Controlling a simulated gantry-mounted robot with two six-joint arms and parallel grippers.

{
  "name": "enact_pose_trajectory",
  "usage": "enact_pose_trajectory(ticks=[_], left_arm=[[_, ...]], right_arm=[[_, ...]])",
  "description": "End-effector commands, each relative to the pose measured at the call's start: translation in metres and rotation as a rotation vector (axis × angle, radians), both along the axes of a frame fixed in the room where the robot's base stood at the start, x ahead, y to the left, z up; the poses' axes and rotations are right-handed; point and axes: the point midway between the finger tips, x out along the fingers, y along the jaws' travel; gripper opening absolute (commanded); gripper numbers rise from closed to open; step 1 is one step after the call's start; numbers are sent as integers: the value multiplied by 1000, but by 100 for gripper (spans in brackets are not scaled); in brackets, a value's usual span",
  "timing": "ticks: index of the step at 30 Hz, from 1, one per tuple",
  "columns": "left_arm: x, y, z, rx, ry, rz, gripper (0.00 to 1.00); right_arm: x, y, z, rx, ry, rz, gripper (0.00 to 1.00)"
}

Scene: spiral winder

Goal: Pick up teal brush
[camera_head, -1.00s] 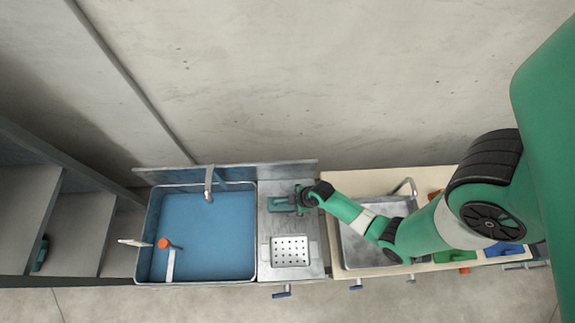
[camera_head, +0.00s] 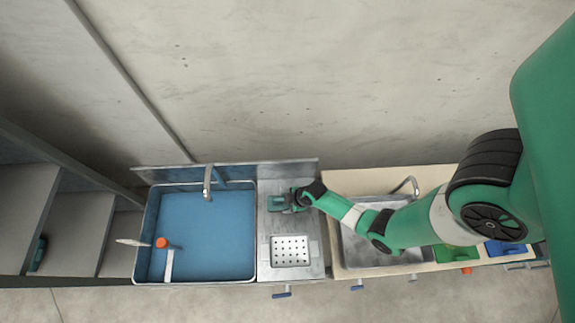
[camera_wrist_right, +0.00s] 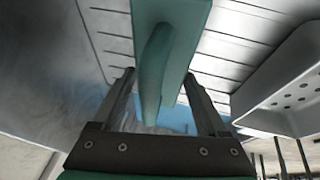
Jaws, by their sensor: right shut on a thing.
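The teal brush (camera_head: 277,202) is at the metal drainboard between the two sinks in the head view. In the right wrist view the brush (camera_wrist_right: 165,65) stands large between the two fingers. My right gripper (camera_head: 291,201) is at the brush's right end; in the right wrist view its fingers (camera_wrist_right: 160,92) lie on either side of the brush and are shut on it. The brush's far end is cut off by the picture edge there. I cannot tell whether the brush still touches the drainboard. My left gripper is not in view.
A blue-filled sink (camera_head: 195,277) with a tap (camera_head: 207,182) lies left of the drainboard (camera_head: 310,225). A perforated tray (camera_head: 290,250) sits in front of the brush. An orange-topped item (camera_head: 162,243) stands in the blue sink. A second sink (camera_head: 355,250) lies under my right arm.

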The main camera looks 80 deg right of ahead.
Motion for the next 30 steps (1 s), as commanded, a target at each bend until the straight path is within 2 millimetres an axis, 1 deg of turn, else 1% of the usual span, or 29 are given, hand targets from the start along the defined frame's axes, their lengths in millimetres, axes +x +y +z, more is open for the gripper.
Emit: enact_pose_trajectory(ticks=[6,10,14,16,17,20,21,22,23,24,27,30], left_arm=[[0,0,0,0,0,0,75],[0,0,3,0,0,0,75],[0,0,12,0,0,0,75],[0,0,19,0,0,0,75],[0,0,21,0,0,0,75],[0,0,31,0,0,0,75],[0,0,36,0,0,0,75],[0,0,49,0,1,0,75],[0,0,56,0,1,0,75],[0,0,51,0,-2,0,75],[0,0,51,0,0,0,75],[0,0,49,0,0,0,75]], right_arm=[[0,0,1,-1,-1,0,11],[1,0,7,-2,-2,1,11],[1,0,24,-2,-2,1,11],[-1,0,39,-1,-3,0,11],[-7,4,44,-1,-1,0,11],[-26,14,70,0,-1,0,11],[-34,19,82,0,0,0,11],[-41,22,96,1,1,0,11],[-47,26,104,1,2,1,11],[-59,32,102,1,4,1,11],[-84,46,111,0,3,2,11],[-103,56,119,1,1,0,11]])
